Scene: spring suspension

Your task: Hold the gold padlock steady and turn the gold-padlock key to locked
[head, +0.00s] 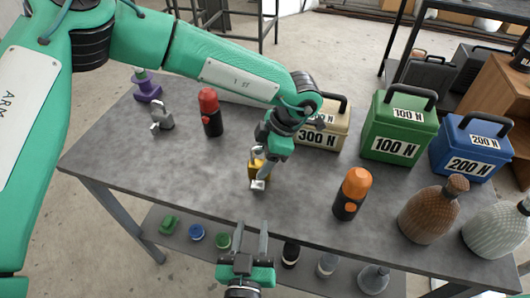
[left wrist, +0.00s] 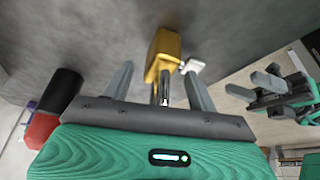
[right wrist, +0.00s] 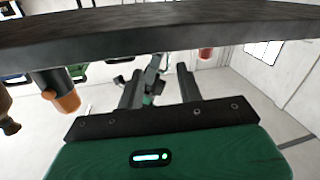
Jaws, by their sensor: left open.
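The gold padlock (head: 254,167) stands on the grey table near the front edge, below my left gripper (head: 262,156). A silver key (head: 258,185) sticks out of its side toward the front edge. In the left wrist view the padlock (left wrist: 166,42) has its shackle pointing toward my palm, with the key (left wrist: 192,66) to its right. The open left fingers (left wrist: 158,74) are on either side of the shackle, with gaps visible. My right gripper (head: 250,232) is open and empty in front of the table's front edge. Its fingers show in the right wrist view (right wrist: 160,76).
An orange-capped bottle (head: 352,195) stands right of the padlock, a red-capped one (head: 210,112) and a grey padlock (head: 162,115) to the left. Weight boxes, including a green one (head: 400,125), line the back. A lower shelf (head: 180,222) holds small items.

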